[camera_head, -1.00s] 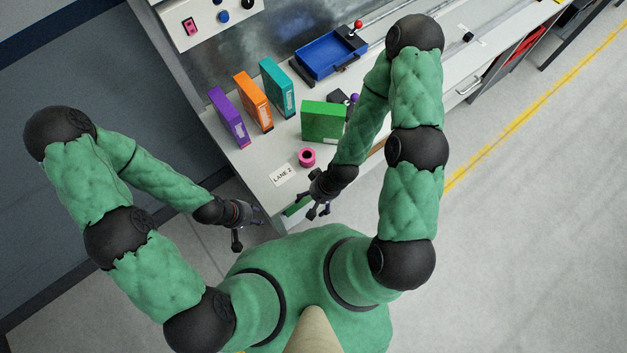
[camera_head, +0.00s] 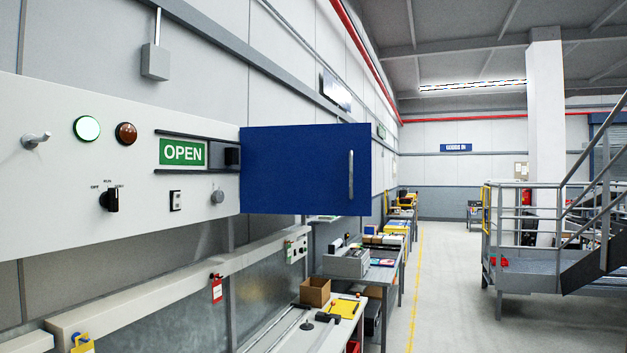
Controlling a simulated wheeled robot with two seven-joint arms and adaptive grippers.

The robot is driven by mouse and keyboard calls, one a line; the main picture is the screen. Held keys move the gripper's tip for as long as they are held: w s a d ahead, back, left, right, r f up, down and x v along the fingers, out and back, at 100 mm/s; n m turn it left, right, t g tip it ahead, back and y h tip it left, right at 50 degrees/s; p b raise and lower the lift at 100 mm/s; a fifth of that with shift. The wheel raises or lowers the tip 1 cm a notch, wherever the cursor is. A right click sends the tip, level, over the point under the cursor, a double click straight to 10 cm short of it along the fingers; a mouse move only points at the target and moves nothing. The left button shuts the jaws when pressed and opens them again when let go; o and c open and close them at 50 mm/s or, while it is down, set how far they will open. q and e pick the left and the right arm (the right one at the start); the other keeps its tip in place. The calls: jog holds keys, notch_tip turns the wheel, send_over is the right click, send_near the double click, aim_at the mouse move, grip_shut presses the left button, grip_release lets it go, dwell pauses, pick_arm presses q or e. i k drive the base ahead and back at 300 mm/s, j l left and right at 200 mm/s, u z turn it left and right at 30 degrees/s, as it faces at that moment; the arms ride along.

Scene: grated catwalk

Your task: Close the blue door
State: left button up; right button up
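The blue door (camera_head: 300,170) is a flat blue panel on the white wall-mounted control panel (camera_head: 60,190). Its left edge meets the panel next to the OPEN sign. It stands out from the panel at an angle, so it looks open, with its right edge free. A vertical silver handle (camera_head: 351,175) is near that right edge. What lies behind the door is hidden. Neither of my grippers is in view.
The panel also carries a green OPEN sign (camera_head: 183,152), a green lamp (camera_head: 87,128), a red-brown lamp (camera_head: 126,133) and a black knob (camera_head: 110,200). Workbenches run below along the wall. Metal stairs (camera_head: 560,240) stand at right; the floor (camera_head: 440,290) between is clear.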

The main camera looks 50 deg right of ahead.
aim_at(311, 170)
jog(key=i+z, duration=0.2)
jog(key=z, duration=1.4)
